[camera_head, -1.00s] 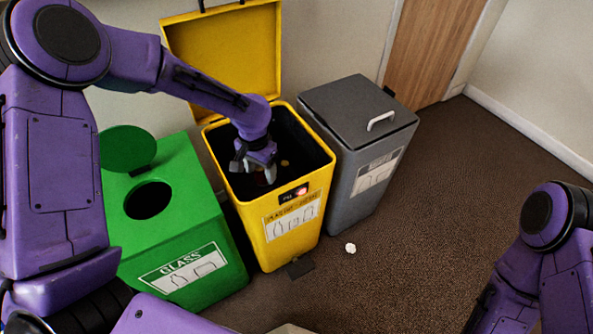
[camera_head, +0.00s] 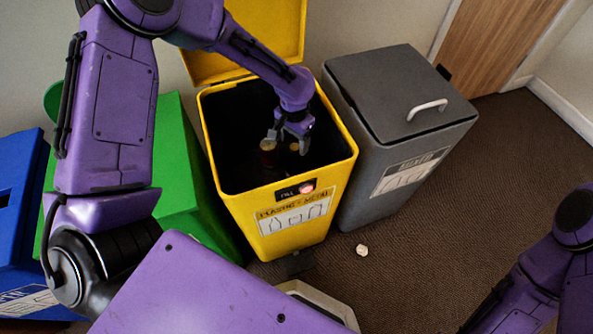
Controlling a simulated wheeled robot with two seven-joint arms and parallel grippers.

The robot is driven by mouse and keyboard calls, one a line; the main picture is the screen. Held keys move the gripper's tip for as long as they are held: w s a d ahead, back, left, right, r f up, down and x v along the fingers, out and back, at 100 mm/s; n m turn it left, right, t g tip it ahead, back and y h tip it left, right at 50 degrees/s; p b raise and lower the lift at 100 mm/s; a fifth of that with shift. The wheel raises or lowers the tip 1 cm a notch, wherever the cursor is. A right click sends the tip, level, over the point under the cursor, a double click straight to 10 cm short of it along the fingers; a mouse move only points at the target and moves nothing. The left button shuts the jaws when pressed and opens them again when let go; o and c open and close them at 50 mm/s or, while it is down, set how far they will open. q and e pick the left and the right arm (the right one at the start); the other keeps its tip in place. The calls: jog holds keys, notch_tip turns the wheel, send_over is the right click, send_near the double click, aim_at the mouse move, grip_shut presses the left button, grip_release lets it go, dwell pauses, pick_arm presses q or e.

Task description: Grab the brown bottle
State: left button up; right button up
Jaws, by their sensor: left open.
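The yellow plastic and metal bin (camera_head: 284,190) stands open in the middle, its lid up against the wall. My left gripper (camera_head: 286,143) is inside its opening, pointing down, open. A small dark reddish-brown object with a tan top (camera_head: 267,152) shows in the bin just left of the fingers. It may be the brown bottle, but it is too small and dark to be sure. Its lower part is lost in shadow, and I cannot tell whether a finger touches it. My right arm shows at the lower right; its gripper is out of view.
A grey bin (camera_head: 402,130) with a closed lid stands right of the yellow one. A green bin (camera_head: 182,170) and a blue bin (camera_head: 18,215) stand left, partly behind my left arm. A small white scrap (camera_head: 362,250) lies on the open brown carpet (camera_head: 420,240).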

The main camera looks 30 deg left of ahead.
aim_at(295, 146)
pick_arm(q)
notch_tip(295, 146, down, 6)
jog(key=shift+f+b, duration=0.1)
jog(key=shift+b, duration=0.7)
grip_shut()
jog(key=shift+r, duration=0.2)
